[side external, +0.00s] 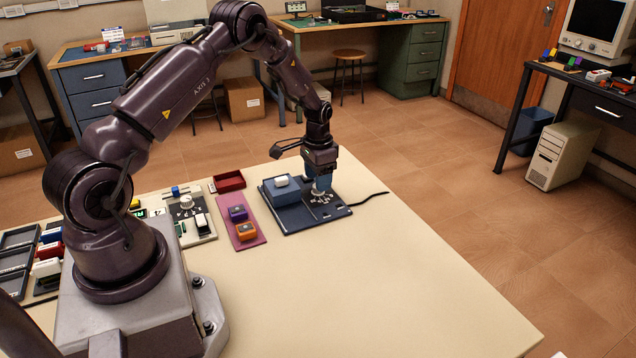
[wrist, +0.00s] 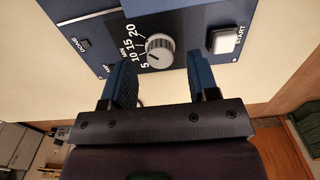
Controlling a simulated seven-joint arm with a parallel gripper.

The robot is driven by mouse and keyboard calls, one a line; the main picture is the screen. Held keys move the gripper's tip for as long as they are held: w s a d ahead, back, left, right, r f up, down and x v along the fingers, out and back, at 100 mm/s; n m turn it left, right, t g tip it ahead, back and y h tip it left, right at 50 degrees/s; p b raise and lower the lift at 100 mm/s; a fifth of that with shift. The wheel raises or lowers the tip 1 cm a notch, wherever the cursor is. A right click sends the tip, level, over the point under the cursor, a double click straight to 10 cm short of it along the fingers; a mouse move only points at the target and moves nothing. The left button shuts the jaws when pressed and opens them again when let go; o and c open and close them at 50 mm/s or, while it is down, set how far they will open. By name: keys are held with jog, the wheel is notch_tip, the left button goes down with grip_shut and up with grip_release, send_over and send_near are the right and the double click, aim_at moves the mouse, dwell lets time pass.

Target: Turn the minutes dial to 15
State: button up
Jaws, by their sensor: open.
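The minutes dial (wrist: 160,49) is a light round ribbed knob with a grey face on a dark panel. The numbers 5, 10, 15 and 20 curve along its left side in the wrist view. I cannot tell which number its pointer is at. My gripper (wrist: 160,66) is open, with one blue finger on each side of the dial; gaps show between the fingers and the knob.
A DONE marking (wrist: 84,45) is at the left. A pink mat (side external: 241,240) with purple and orange blocks lies beside the device. The table's front right is clear.

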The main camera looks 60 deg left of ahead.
jog(key=shift+f, duration=1)
jog(key=c, duration=0.9)
jog(key=shift+c, duration=0.2)
jog(key=shift+n, duration=2.9)
